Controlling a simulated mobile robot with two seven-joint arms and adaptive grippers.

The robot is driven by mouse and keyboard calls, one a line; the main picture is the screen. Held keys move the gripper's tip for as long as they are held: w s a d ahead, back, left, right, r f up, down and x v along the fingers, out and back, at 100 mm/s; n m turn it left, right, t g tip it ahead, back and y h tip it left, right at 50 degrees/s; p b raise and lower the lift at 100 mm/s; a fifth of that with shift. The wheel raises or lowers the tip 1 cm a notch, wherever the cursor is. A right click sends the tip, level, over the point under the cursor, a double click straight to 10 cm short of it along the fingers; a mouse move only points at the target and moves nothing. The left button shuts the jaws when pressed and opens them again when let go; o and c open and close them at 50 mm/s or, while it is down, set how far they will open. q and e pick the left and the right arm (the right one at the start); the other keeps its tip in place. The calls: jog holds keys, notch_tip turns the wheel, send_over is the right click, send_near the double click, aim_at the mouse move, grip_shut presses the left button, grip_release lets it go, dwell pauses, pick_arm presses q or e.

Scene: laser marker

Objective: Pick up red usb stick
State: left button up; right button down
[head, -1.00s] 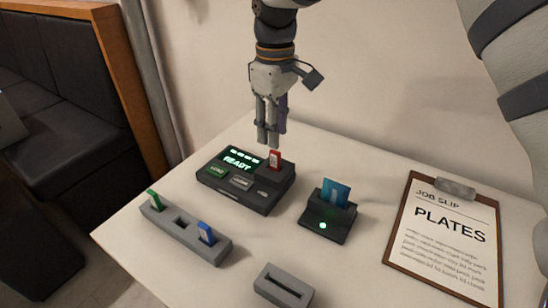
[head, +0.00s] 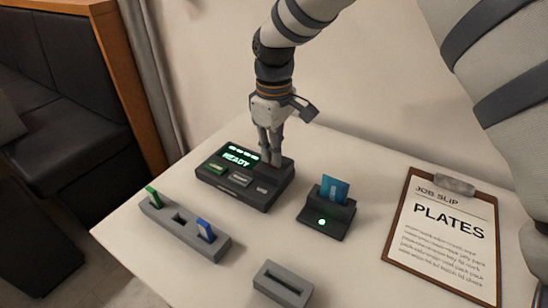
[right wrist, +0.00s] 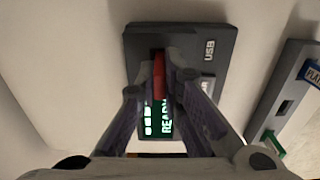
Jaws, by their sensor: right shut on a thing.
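The red USB stick (right wrist: 159,78) shows between the fingers of my right gripper in the right wrist view, at the USB end of the dark marker console (head: 238,194). My right gripper (head: 271,160) points down over the console's back right part and is shut on the stick. In the head view the fingers hide nearly all of the stick. How deep the stick sits in its slot cannot be seen. The console's screen reads READY in green. My left gripper is not in view.
A grey holder (head: 192,234) with a green stick (head: 153,196) and a blue stick (head: 206,230) stands in front. A card reader (head: 326,220) with a blue card, an empty grey slotted block (head: 283,284) and a PLATES clipboard (head: 445,236) lie to the right.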

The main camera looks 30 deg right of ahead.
jog(key=shift+r, duration=0.1)
jog(key=shift+r, duration=0.4)
jog(key=r, duration=0.3)
jog(key=shift+s+a+r, duration=0.15)
jog(key=shift+s+r, duration=0.15)
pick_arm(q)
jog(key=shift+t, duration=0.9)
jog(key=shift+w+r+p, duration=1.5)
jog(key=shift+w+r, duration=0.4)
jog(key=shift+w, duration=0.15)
pick_arm(e)
jog(key=s+a+r, duration=0.2)
jog(key=s+r, duration=0.2)
jog(key=s, duration=0.2)
jog(key=s+a+r, duration=0.3)
jog(key=s+r, duration=0.1)
jog(key=s, duration=0.2)
jog(key=shift+a+r, duration=0.2)
jog(key=shift+a, duration=0.1)
